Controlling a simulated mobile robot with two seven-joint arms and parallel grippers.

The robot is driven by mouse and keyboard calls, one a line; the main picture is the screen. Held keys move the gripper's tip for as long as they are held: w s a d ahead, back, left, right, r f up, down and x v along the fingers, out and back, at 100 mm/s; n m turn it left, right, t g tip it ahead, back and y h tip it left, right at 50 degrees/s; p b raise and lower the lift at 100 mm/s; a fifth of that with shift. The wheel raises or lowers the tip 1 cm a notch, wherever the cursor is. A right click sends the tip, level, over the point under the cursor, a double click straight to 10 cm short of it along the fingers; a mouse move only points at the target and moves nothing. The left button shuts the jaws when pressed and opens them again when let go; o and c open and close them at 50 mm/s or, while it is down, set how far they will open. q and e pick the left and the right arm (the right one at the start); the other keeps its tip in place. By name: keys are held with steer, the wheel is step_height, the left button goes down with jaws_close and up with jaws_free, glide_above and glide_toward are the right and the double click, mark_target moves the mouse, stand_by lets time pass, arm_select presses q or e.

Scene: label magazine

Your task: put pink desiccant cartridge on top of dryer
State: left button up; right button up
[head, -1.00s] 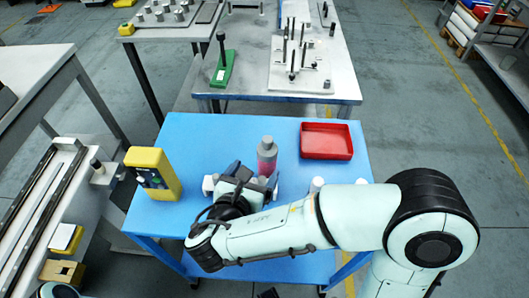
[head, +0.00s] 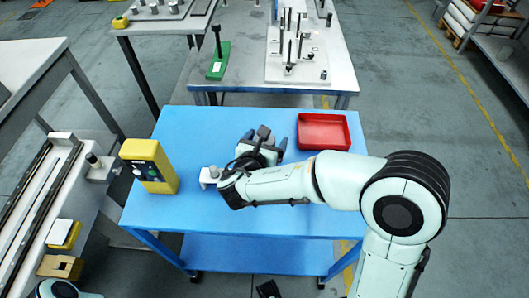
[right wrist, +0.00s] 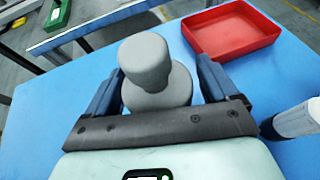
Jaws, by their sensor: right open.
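A bottle-shaped thing with a grey stepped top, the pink desiccant cartridge (head: 263,131), stands on the blue table. Only its grey top shows now, in the head view and in the right wrist view (right wrist: 146,62); its pink body is hidden. My right gripper (head: 265,143) is open, with its fingers (right wrist: 157,84) on either side of the grey top. I cannot tell whether they touch it. A yellow box with a dark control face (head: 148,165) stands at the table's left; I cannot tell whether it is the dryer. My left gripper is out of view.
A red tray (head: 324,132) lies at the table's right, also in the right wrist view (right wrist: 232,30). The blue table (head: 200,125) is clear at back left.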

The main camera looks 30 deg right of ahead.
steer(key=shift+c, duration=0.3)
steer(key=c, duration=1.3)
steer(key=shift+c, duration=0.2)
steer(key=shift+r, duration=0.15)
step_height(320, 180, up, 20)
steer(key=p, duration=0.4)
